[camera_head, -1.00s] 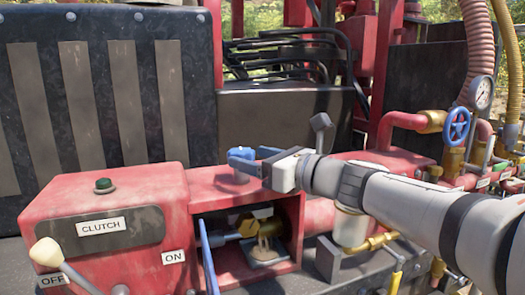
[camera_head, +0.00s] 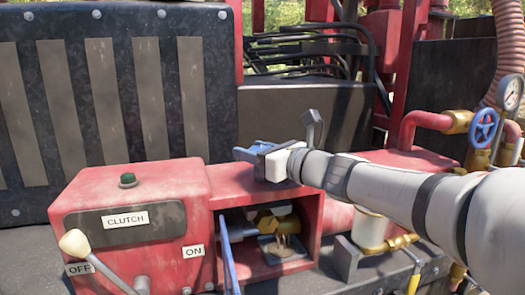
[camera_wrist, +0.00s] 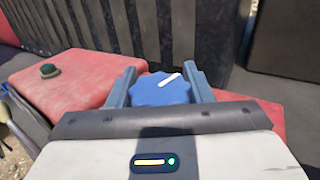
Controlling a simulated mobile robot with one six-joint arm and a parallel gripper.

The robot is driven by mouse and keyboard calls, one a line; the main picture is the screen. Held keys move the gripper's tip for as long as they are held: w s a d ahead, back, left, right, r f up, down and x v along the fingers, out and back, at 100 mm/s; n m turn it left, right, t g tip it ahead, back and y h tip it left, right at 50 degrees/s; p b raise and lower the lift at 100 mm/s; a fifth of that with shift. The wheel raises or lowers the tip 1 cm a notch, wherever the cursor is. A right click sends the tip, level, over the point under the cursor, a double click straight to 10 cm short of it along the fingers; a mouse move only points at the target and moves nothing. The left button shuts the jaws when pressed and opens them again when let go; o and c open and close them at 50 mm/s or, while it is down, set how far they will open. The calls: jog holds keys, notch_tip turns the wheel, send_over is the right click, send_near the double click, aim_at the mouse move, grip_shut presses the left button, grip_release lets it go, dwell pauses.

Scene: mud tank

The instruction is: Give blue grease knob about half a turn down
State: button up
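The blue grease knob (camera_wrist: 160,89) has a scalloped edge and a white pointer line slanting up to the right. It stands on top of the red housing (camera_wrist: 75,85). In the wrist view my gripper (camera_wrist: 160,72) has one blue finger on each side of the knob, with no clear gap at either side. It looks shut on the knob. In the head view my gripper (camera_head: 253,152) is above the red housing (camera_head: 215,175), and its fingers and wrist hide most of the knob.
The clutch lever (camera_head: 75,243) and a green button (camera_head: 127,180) are to the left. An open recess (camera_head: 280,245) with a brass fitting lies below my gripper. Black ribbed panels (camera_head: 110,90) stand behind. A blue valve wheel (camera_head: 484,127) and gauge are at right.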

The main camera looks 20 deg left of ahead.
jog(key=c, duration=0.5)
jog(key=shift+o, duration=0.2)
jog(key=shift+f+m+t+b, duration=0.15)
jog(key=shift+m+t+b, duration=0.2)
jog(key=shift+b, duration=0.25)
